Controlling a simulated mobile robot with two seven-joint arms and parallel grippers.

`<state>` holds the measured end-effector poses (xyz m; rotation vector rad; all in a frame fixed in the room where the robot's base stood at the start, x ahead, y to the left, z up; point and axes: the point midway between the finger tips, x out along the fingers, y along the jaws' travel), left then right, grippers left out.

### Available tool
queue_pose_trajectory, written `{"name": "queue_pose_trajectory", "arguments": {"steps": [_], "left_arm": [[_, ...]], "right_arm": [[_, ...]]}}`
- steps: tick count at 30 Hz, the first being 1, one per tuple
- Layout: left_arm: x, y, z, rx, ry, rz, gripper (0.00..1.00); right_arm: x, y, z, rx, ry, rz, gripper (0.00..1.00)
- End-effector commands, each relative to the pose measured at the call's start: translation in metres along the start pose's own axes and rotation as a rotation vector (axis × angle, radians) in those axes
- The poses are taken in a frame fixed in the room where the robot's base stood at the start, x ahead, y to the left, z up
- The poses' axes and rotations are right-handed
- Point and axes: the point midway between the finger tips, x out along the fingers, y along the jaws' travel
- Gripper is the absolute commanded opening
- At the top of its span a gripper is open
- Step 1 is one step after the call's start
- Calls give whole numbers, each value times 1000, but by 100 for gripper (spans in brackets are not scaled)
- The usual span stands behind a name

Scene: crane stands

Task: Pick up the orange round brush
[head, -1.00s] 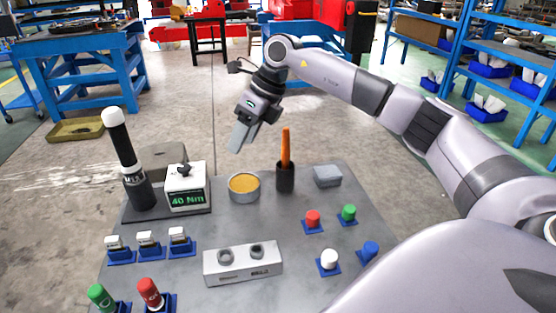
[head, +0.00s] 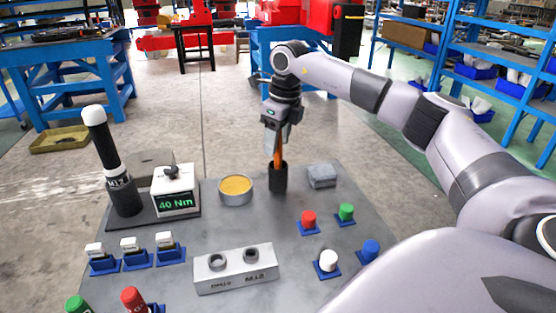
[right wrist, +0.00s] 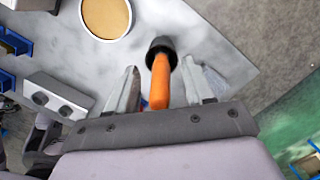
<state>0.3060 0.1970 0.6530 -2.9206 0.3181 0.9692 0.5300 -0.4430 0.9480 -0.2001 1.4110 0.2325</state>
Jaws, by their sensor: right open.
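The orange round brush (head: 278,152) stands upright in a black cylindrical holder (head: 278,180) at the back of the grey table. In the right wrist view the orange handle (right wrist: 160,82) lies between my two open fingers, with the black holder (right wrist: 162,46) beyond it. My right gripper (head: 276,150) is over the brush from above, its fingers on either side of the handle. There is a gap between each finger and the handle in the right wrist view. My left gripper is not in view.
A round tin with yellow content (head: 236,189) stands just left of the holder, and a grey block (head: 321,176) to its right. A torque display (head: 174,192) and a black tool with a white tip (head: 105,150) stand further left. Coloured caps and a two-hole block (head: 235,268) are nearer.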

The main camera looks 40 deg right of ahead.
Motion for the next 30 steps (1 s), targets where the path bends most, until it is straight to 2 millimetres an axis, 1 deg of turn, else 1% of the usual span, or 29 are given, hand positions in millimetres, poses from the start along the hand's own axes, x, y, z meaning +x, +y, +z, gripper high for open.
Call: {"name": "queue_pose_trajectory", "arguments": {"steps": [2,8,11,12,13,23,26,30], "left_arm": [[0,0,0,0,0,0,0],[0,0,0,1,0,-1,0],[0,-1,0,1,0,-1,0],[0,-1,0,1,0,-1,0],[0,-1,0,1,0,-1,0],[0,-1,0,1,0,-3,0],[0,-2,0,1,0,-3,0],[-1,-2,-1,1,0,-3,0]], "right_arm": [[4,0,0,0,1,0,52],[4,0,0,0,0,0,52],[4,0,0,0,0,0,23],[4,0,0,0,0,0,10],[4,0,0,0,0,0,0],[3,0,0,0,-1,0,0],[-1,0,1,0,-3,0,0],[-14,0,3,0,-3,0,0]]}}
